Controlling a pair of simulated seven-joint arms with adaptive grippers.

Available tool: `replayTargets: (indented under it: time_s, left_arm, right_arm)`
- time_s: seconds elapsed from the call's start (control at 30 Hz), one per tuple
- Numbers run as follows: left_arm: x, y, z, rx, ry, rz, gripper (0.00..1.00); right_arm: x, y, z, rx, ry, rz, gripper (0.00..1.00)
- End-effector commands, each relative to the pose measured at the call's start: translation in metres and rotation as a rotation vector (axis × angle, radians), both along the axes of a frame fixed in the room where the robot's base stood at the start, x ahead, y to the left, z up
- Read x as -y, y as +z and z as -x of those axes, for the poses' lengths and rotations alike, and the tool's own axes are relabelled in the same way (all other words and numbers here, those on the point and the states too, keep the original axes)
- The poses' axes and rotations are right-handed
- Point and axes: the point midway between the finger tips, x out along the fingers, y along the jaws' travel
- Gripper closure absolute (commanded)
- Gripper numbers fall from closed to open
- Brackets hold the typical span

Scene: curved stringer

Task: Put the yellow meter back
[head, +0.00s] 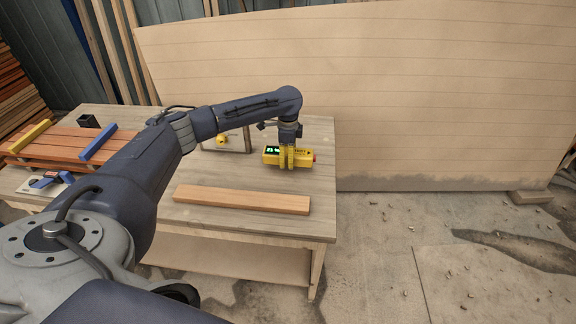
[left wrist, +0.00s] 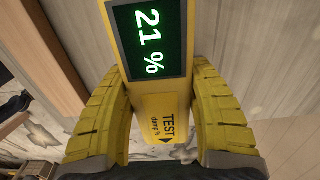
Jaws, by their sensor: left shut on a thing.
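The yellow meter (head: 271,154) is a box with a lit green display, near the right end of the wooden table (head: 250,222). My left gripper (head: 287,158) reaches down from above and is shut around the middle of the meter. In the left wrist view the meter (left wrist: 160,105) sits between the two yellow ribbed fingers of the gripper (left wrist: 160,112), and its display reads 21 %. I cannot tell whether the meter touches the tabletop. My right gripper is not in view.
A loose wooden plank (head: 242,199) lies along the table front. Reddish boards (head: 65,146) with yellow and blue bars, and a blue tool (head: 50,179), are at left. A large panel (head: 430,90) stands behind.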

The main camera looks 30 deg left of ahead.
Motion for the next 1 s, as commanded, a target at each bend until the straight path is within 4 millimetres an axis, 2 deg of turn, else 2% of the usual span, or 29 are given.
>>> replayTargets:
  time_s: [0.37, 0.8, 0.83, 1.0]
  left_arm:
    - [0.0, -0.039, 0.0, -0.002, 0.001, 0.001, 0.92]
    - [0.0, -0.044, 0.0, 0.0, 0.0, 0.0, 0.92]
    - [0.0, -0.045, 0.0, 0.0, 0.0, 0.0, 0.45]
    - [0.0, -0.044, 0.0, 0.0, 0.0, 0.0, 0.25]
  right_arm:
    - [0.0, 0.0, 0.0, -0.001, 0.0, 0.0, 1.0]
    - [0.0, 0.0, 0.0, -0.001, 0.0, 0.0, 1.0]
    - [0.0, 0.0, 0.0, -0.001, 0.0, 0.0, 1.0]
    - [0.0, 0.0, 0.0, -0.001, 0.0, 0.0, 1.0]
